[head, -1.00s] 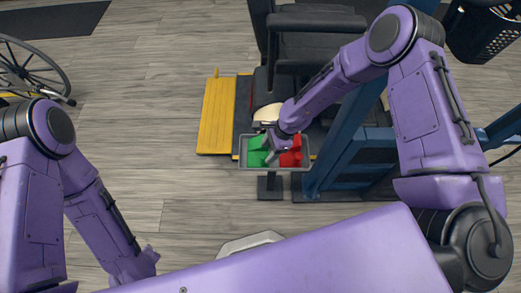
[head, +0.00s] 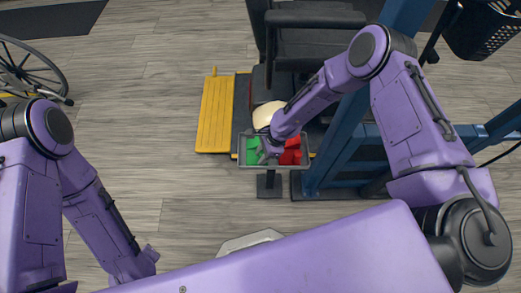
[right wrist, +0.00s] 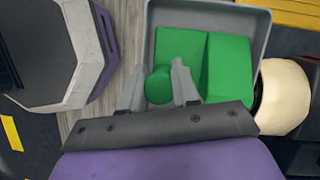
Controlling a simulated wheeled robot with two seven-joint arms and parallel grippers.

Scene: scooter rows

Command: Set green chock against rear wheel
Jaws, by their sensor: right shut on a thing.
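A grey tray (head: 274,167) holds green chocks (head: 251,150) on its left side and red chocks (head: 291,152) on its right. In the right wrist view two green blocks lie side by side in the tray. My right gripper (right wrist: 158,84) is shut on the round green knob of the left green chock (right wrist: 179,50), which is still inside the tray. A cream wheel (head: 268,115) stands just behind the tray, partly hidden by my right arm; it also shows in the right wrist view (right wrist: 284,97). My left gripper (head: 140,264) is low at left, away from the tray; its jaws are unclear.
A yellow ramp plate (head: 215,115) lies left of the wheel on the floor. A black seat (head: 318,45) stands behind, and a blue frame (head: 345,150) stands right of the tray. A spoked wheel (head: 30,72) is at far left. The floor between is clear.

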